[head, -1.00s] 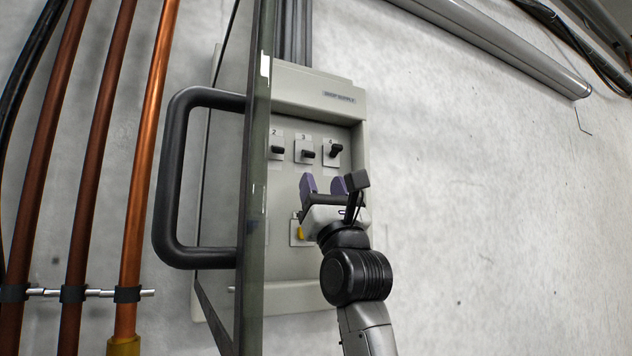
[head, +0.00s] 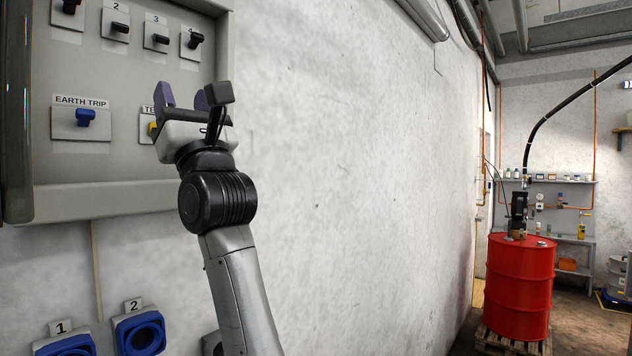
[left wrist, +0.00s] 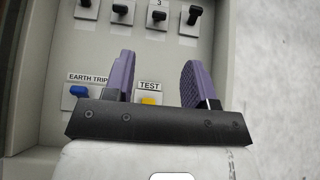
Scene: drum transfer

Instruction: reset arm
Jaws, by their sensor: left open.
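My left gripper (head: 181,97) is in front of the grey switch panel (head: 140,185). Its two purple fingers are apart with nothing between them; it also shows in the left wrist view (left wrist: 155,80). A yellow button (head: 152,130) under the TEST label is partly hidden behind the gripper; in the left wrist view the yellow button (left wrist: 149,100) shows between the fingers. A blue EARTH TRIP switch (head: 85,117) is left of it. Black numbered switches (head: 160,39) line the panel's top. Whether the fingers touch the panel I cannot tell. My right gripper is not in view.
Blue round sockets (head: 141,334) sit on the wall below the panel. A red drum (head: 520,285) stands on a wooden pallet (head: 510,343) at the right, with a shelf (head: 550,181) behind it. The wall right of the panel is mostly bare.

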